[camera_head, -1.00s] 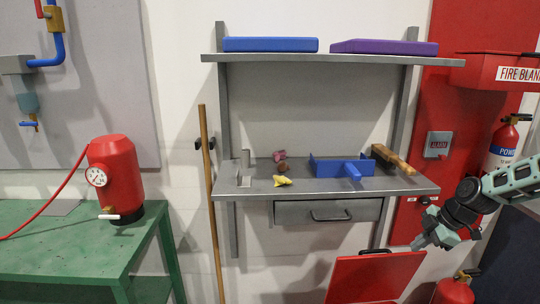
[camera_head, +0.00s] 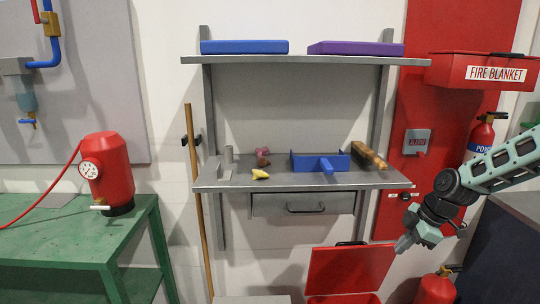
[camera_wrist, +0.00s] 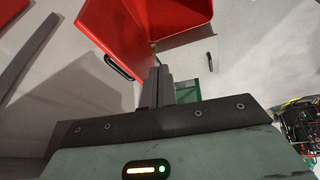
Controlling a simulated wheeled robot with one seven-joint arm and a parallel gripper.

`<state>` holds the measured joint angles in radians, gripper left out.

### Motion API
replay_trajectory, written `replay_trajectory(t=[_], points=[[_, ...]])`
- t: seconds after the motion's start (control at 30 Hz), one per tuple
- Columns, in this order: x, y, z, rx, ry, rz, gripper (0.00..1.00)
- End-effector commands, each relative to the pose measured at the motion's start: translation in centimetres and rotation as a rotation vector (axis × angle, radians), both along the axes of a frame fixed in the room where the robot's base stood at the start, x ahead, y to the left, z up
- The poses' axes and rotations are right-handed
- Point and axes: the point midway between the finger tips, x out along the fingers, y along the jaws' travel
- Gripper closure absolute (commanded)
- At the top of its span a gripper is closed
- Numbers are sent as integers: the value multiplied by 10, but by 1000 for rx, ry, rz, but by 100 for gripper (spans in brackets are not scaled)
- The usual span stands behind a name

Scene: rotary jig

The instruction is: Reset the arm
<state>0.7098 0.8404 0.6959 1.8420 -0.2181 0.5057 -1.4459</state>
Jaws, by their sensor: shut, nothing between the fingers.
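My gripper (camera_head: 403,244) hangs at the right of the head view, in front of the red wall panel and to the right of the red lidded box. It is shut and holds nothing. In the wrist view its two dark fingers (camera_wrist: 157,88) lie together, pointing up the picture. My arm reaches in from the right edge of the head view.
A red box (camera_head: 350,270) with its lid raised stands low beside the gripper. A grey workbench (camera_head: 290,180) carries a blue tray (camera_head: 305,162), a yellow object (camera_head: 260,174) and a brush (camera_head: 369,155). A fire extinguisher (camera_head: 436,290) stands at lower right. A green table (camera_head: 70,240) is left.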

Motion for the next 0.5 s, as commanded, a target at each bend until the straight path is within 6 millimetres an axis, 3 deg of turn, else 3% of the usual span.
replay_trajectory(t=[0.27, 0.37, 0.5], points=[[-48, 85, 33, -60, 123, -57, 100], [-83, 124, 50, -103, 179, -110, 100], [-148, 173, 77, -172, 243, -229, 100]])
